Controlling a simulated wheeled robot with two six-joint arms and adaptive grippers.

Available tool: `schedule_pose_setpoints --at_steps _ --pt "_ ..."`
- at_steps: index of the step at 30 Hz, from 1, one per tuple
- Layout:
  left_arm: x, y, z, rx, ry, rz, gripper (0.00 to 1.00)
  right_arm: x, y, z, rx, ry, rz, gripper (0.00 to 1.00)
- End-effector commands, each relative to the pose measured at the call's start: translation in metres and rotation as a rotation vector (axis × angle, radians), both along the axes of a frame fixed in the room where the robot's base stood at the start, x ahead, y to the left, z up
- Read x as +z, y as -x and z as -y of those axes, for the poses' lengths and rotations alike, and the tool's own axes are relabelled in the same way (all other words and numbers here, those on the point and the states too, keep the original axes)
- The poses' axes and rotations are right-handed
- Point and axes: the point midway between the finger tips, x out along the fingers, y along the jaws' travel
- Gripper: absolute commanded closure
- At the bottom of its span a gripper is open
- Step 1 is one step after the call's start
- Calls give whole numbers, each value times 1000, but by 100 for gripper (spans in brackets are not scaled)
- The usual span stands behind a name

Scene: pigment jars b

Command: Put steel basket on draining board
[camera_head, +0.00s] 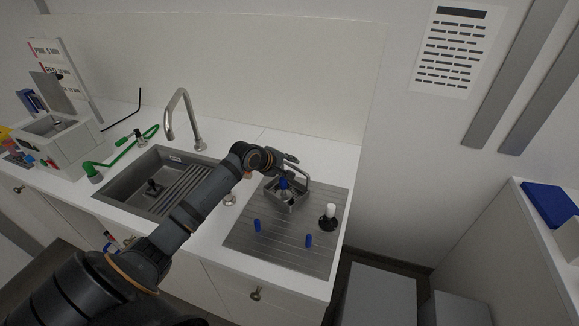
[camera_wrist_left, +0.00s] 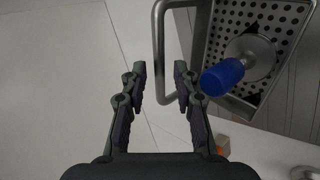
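The steel basket (camera_head: 294,206) appears at the back of the ribbed draining board (camera_head: 280,250), upright, with its handle raised. A blue-handled piece with a round metal base (camera_wrist_left: 224,76) is in it. In the left wrist view the perforated basket (camera_wrist_left: 203,55) is at upper right and its handle (camera_wrist_left: 158,50) reaches left. My left gripper (camera_head: 294,159) is at the handle in the head view. In the left wrist view its fingers (camera_wrist_left: 160,76) are apart, with the handle bar between them in the picture and gaps beside it. Contact beneath the basket is not clear. My right gripper is not in view.
A black-and-white item (camera_head: 328,218) and two blue pegs (camera_head: 257,225) (camera_head: 308,241) stand on the draining board. The sink (camera_head: 118,185) with its tall tap (camera_head: 196,144) is to the left. My left arm crosses the sink's right side.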

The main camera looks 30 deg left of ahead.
Motion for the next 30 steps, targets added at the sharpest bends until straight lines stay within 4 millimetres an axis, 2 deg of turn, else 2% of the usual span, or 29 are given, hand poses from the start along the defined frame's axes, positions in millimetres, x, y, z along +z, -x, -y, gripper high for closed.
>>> schedule_pose_setpoints --at_steps 11,22,26,30 --pt "6 3 -2 1 -4 3 67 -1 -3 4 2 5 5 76" --pt "45 48 -9 -6 -10 -3 67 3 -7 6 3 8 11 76" --pt "57 59 -17 8 -17 0 67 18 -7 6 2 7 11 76" --pt "65 69 -12 -5 -9 -7 67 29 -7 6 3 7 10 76"
